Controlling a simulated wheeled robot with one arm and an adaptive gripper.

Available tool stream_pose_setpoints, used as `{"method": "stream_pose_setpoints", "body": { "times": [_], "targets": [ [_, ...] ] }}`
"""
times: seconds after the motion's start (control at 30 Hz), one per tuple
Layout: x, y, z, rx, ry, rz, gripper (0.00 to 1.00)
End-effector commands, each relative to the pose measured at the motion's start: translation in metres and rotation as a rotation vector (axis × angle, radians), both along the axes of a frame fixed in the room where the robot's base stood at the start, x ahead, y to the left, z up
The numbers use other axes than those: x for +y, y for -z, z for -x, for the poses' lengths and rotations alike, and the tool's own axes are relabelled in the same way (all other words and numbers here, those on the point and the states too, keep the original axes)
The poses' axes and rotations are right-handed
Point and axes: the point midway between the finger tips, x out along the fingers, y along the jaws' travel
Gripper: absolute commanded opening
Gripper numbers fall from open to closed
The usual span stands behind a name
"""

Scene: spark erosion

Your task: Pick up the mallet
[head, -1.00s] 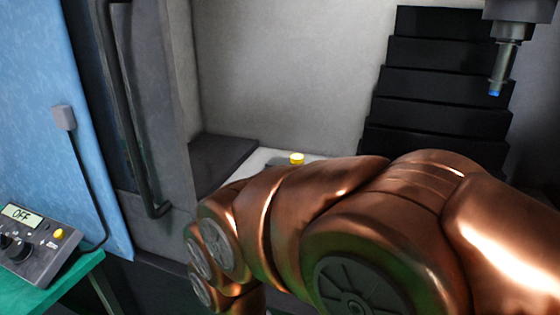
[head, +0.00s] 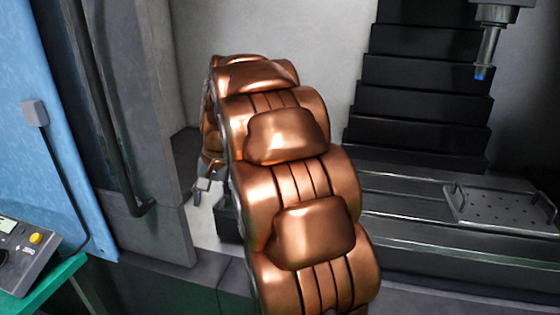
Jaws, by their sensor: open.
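I cannot make out a mallet; my copper arm covers much of the middle of the head view. My gripper (head: 204,186) shows only in part at the arm's far end, left of the arm. It is open, with its fingers pointing down over a pale surface inside the machine. I see nothing between the fingers. A small yellow-topped thing that showed earlier is now hidden, and I cannot tell what it is.
A dark block (head: 228,216) stands just right of my gripper, partly behind my arm. A perforated metal plate (head: 500,207) lies on the machine bed at right, below a hanging spindle (head: 487,50). The door frame (head: 130,120) stands at left, beside a control box (head: 22,250).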

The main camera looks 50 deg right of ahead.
Motion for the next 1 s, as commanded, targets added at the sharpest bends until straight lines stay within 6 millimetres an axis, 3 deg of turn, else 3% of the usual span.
{"method": "stream_pose_setpoints", "body": {
  "times": [0.03,0.2,0.43,0.7,0.8,1.0],
  "targets": [
    [-0.02,0.001,-0.013,-0.017,0.044,-0.006,0.52],
    [-0.083,0.003,-0.049,-0.07,0.184,-0.035,0.52],
    [-0.175,0.01,-0.081,-0.15,0.362,-0.072,0.52],
    [-0.284,0.022,-0.092,-0.251,0.548,-0.112,0.52],
    [-0.317,0.027,-0.09,-0.282,0.602,-0.125,0.52],
    [-0.354,0.032,-0.084,-0.322,0.663,-0.141,0.52]
  ]
}}
